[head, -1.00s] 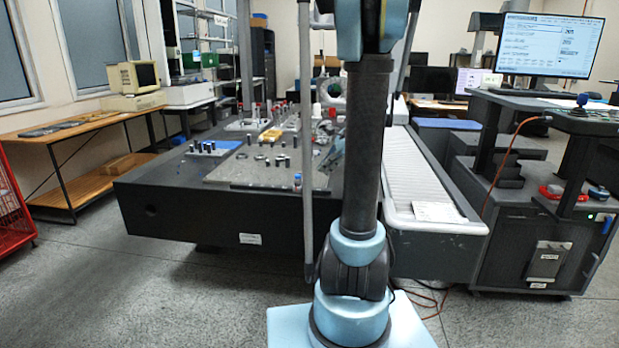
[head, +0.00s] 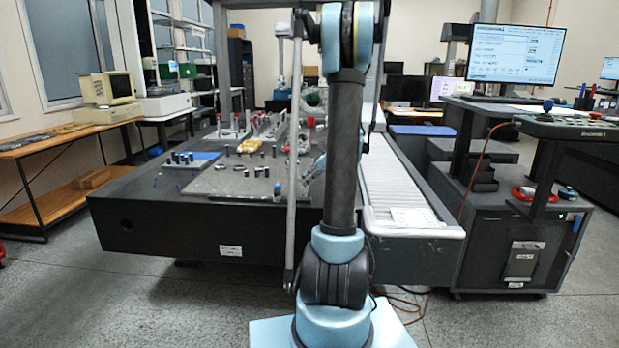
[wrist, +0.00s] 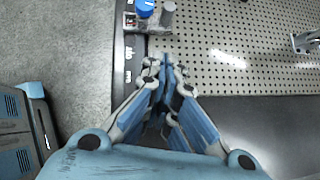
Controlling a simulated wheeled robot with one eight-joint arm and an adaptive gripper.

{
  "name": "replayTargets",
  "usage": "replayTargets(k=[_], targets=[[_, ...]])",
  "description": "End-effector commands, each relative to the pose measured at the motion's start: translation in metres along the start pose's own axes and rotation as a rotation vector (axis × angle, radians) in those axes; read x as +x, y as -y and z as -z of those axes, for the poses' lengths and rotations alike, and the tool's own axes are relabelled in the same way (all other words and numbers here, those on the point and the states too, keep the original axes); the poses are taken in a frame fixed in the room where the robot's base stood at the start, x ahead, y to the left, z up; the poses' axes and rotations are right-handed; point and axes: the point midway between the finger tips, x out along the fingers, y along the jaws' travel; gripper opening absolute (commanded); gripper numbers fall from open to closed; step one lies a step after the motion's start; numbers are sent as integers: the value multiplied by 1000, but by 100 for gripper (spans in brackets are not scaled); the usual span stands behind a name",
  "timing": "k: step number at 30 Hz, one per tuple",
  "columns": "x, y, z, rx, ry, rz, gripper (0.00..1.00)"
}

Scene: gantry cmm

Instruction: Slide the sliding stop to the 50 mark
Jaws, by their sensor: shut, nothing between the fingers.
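My gripper (wrist: 164,62) is shut and empty. Its fingertips are below the post in the picture, over the edge of the perforated plate, with a gap in the picture between them and the post. In the head view, a small blue-topped piece (head: 277,188) stands at the table's front edge; I cannot tell if it is the same knob.
The perforated plate (wrist: 235,60) lies to the right of the strip, with a metal fitting (wrist: 305,41) at its far right. Grey floor (wrist: 60,40) is to the left. In the head view, pins and small parts stand on the dark measuring table (head: 170,228); a console (head: 525,240) stands right.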

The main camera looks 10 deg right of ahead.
Motion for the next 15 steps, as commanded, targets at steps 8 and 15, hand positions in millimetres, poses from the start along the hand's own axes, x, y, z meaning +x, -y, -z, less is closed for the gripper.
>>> replayTargets(k=[8,15], targets=[[48,-1,-4,-2,0,-2,0],[65,0,-23,-2,0,-1,0]])
